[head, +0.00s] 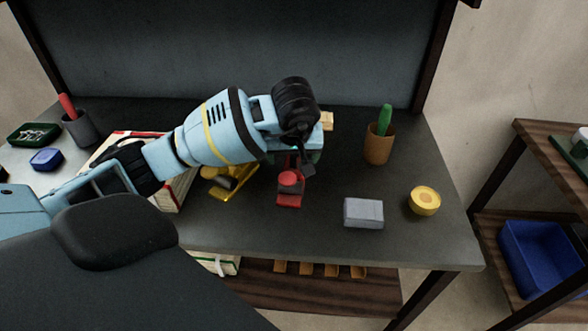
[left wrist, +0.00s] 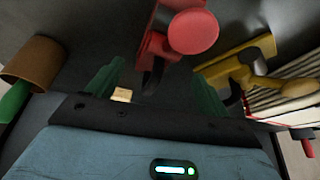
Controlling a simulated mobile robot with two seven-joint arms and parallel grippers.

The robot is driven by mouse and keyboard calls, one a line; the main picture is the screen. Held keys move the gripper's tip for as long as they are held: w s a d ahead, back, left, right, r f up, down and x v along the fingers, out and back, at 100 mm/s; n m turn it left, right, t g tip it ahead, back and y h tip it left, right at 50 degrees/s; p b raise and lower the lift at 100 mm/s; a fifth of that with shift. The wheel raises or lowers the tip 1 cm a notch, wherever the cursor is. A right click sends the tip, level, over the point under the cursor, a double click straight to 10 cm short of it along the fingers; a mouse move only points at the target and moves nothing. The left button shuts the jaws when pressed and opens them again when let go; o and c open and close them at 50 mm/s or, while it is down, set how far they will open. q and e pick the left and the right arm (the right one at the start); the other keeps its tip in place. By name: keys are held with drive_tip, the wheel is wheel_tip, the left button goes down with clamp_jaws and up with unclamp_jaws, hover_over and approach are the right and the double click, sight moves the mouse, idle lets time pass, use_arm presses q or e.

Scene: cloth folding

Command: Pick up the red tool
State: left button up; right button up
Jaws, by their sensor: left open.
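The red tool (head: 289,199) stands on the dark tabletop near the middle, with a round red top and a flat base. My left gripper (head: 297,166) reaches in from the left, just behind the tool. In the left wrist view the open left gripper (left wrist: 157,84) has its green fingers apart. The red tool (left wrist: 193,31) lies ahead, between the lines of the two fingers, with part of it cut off at the top. I cannot tell whether a finger touches it. My right gripper is not in view.
A yellow tool (head: 232,184) stands close left of the red tool, by some books (head: 176,190). A grey block (head: 363,213), a yellow round object (head: 424,201) and a brown cup (head: 379,150) are to the right. A small pale block (head: 327,121) lies behind the gripper.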

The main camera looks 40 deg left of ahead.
sight(294, 164)
use_arm(q)
drive_tip(key=shift+x, duration=3.9)
drive_tip(key=shift+w, duration=0.1)
drive_tip(key=shift+d, duration=0.1)
drive_tip(key=c, duration=1.7)
drive_tip(key=shift+w+r, duration=0.1)
drive_tip(key=shift+r, duration=0.05)
clamp_jaws()
drive_tip(key=shift+r, duration=0.1)
drive_tip(key=shift+r, duration=0.25)
wheel_tip(294, 164, up, 9)
drive_tip(key=shift+r, duration=0.15)
